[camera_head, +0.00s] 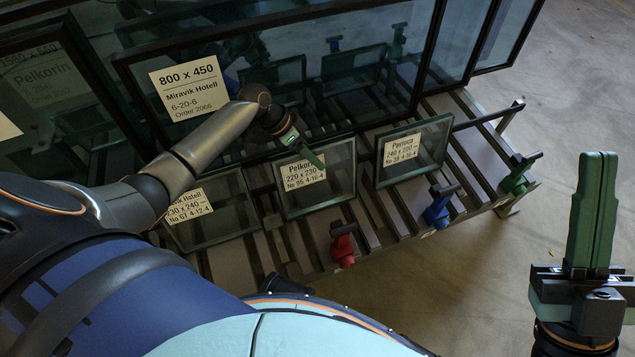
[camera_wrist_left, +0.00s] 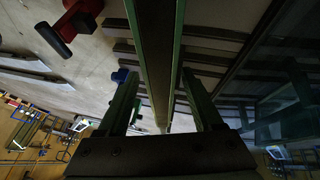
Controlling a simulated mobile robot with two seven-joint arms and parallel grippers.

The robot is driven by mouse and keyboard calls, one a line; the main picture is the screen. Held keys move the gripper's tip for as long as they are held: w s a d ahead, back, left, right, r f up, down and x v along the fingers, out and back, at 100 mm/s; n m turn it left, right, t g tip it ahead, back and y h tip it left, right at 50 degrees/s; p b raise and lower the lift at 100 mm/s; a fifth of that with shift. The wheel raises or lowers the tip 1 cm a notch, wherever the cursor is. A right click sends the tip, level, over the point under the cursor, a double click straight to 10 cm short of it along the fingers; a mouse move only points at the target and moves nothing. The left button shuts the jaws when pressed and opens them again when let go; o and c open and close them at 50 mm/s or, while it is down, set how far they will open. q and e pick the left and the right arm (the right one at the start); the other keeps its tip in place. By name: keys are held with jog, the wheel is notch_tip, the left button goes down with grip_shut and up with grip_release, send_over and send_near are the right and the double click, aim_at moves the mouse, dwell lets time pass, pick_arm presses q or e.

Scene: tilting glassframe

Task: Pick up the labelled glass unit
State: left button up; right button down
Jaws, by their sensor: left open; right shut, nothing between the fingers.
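Three small labelled glass units lean on the slatted rack: a left one labelled 230 x 240 (camera_head: 222,228), a middle Pelkorin one labelled 220 x 230 (camera_head: 322,198), and a right one labelled 240 x 200 (camera_head: 432,148). My left gripper (camera_head: 312,155) is at the top edge of the middle unit. In the left wrist view, the open fingers of the left gripper (camera_wrist_left: 160,105) lie either side of a unit's long edge (camera_wrist_left: 158,50), with gaps visible. My right gripper (camera_head: 592,210) is shut and empty, pointing up at the far right, away from the rack.
Large framed panes stand behind, one labelled 800 x 450 (camera_head: 188,85). Red (camera_head: 342,245), blue (camera_head: 438,207) and green (camera_head: 518,175) clamp-like parts sit along the rack's front. The slatted rack (camera_head: 400,215) ends at right, beside clear floor (camera_head: 565,110).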

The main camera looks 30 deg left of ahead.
pick_arm(q)
jog(key=shift+w+d+f, duration=0.2)
jog(key=shift+d+f, duration=0.05)
jog(key=shift+f, duration=0.2)
jog(key=shift+f, duration=0.25)
dwell(0.4)
grip_shut()
dwell(0.3)
jog(key=shift+w+a, duration=0.1)
jog(key=shift+a, duration=0.15)
dwell(0.6)
